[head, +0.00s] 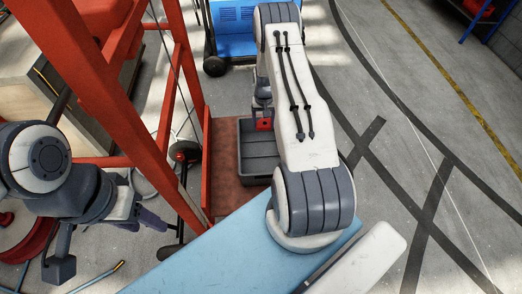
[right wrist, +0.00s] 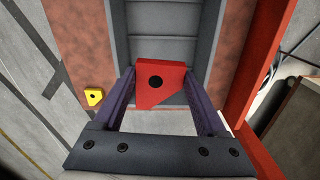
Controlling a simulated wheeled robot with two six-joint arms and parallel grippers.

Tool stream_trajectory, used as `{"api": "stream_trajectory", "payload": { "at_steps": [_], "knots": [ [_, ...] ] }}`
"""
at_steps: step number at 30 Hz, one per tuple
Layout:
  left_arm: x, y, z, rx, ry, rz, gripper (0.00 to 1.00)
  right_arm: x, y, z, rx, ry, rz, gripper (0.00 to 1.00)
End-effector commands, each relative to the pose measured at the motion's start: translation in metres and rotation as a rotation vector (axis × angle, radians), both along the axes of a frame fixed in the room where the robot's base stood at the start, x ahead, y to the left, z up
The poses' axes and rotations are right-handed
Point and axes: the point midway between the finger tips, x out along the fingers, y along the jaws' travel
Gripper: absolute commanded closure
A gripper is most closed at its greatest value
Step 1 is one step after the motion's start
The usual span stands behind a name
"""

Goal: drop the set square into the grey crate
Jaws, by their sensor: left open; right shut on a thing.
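The set square (right wrist: 158,72), a red piece with a dark round hole and a slanted lower edge, is held between the two purple fingers of my right gripper (right wrist: 160,84). It also shows as a small red patch in the head view (head: 264,124). The grey crate (head: 262,167) is below it, partly hidden by my right arm. In the right wrist view the crate's grey wall (right wrist: 119,35) and ribbed floor lie behind the set square, which appears over the crate's near part. My left gripper (head: 138,215) is open and empty at the left.
The crate stands on a red-brown platform (head: 222,170). A small yellow piece with a hole (right wrist: 94,96) lies beside the crate. A red frame (head: 188,85) rises left of the crate. A blue cart (head: 232,22) stands behind, and a light blue surface (head: 215,250) is in front.

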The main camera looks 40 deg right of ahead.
Motion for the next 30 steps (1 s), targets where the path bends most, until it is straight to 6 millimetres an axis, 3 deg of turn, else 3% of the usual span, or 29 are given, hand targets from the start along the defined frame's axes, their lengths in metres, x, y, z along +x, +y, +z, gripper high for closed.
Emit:
{"api": "stream_trajectory", "payload": {
  "at_steps": [12,22,23,24,30],
  "knots": [
    [0.0,0.0,-0.033,0.0,0.0,-0.002,0.5,0.0,0.0,-0.048,0.0,0.0,0.002,0.87],
    [0.0,0.0,-0.033,0.0,0.0,-0.002,0.5,0.0,0.0,-0.051,0.0,0.0,0.002,0.87],
    [0.0,0.0,-0.033,0.0,0.0,-0.002,0.5,0.0,0.001,-0.051,0.0,0.0,0.002,0.18],
    [0.0,0.0,-0.033,0.0,0.0,-0.002,0.5,0.0,0.001,-0.051,0.0,0.0,0.002,0.03],
    [0.0,0.0,-0.033,0.0,0.0,-0.002,0.5,0.0,0.001,-0.051,0.001,0.001,0.002,0.0]
  ]
}}
